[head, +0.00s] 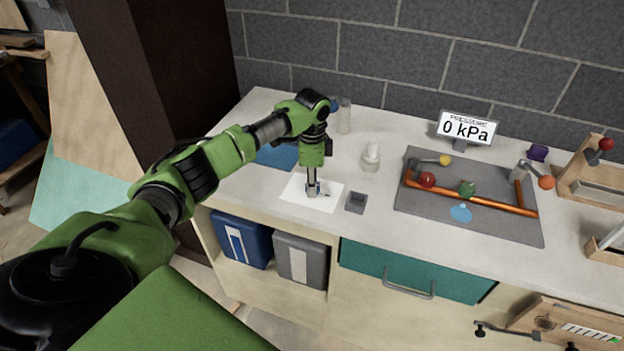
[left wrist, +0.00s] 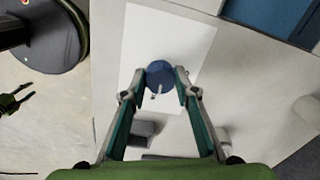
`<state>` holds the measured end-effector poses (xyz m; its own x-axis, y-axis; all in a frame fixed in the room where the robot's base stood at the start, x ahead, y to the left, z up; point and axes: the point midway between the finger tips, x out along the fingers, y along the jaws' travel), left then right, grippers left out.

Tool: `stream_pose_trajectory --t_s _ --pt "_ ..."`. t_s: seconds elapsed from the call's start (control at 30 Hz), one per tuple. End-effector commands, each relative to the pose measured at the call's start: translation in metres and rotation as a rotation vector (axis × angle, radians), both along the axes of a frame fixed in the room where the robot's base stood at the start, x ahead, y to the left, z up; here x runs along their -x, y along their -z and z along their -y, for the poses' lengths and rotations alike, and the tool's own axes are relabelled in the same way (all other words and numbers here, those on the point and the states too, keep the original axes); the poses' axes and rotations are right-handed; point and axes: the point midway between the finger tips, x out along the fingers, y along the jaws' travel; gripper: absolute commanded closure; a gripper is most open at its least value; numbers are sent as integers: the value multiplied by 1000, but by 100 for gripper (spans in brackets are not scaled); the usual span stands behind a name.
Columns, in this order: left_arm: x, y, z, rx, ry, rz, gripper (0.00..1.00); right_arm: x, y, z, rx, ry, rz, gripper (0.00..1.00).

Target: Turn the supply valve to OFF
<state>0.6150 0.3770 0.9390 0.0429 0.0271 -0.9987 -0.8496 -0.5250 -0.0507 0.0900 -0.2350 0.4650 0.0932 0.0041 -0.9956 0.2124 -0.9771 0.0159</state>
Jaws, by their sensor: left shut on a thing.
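My left gripper (head: 313,190) points down over a white sheet on the counter, far left of the pipe board. In the left wrist view its fingertips (left wrist: 160,88) are shut on a small round blue thing (left wrist: 159,73) with a pale tip, above the sheet. The pressure display (head: 466,128) reads 0 kPa. My right gripper is not in view.
The white sheet (head: 297,192) has a small grey box (head: 355,202) beside it. A white bottle (head: 371,157) and a clear jar (head: 344,115) stand behind. A wooden rack (head: 590,185) stands at the right. A blue tag (head: 461,213) lies on the board.

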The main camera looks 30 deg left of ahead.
Motion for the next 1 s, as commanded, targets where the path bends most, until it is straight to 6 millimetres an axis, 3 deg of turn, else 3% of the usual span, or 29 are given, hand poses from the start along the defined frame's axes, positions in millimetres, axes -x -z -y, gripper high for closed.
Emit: stream_pose_trajectory --t_s 0.4,1.0 --pt "1 -4 3 4 -368 -5 94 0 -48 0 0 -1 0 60" --pt "0 -2 4 2 -939 -4 94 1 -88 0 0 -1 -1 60"
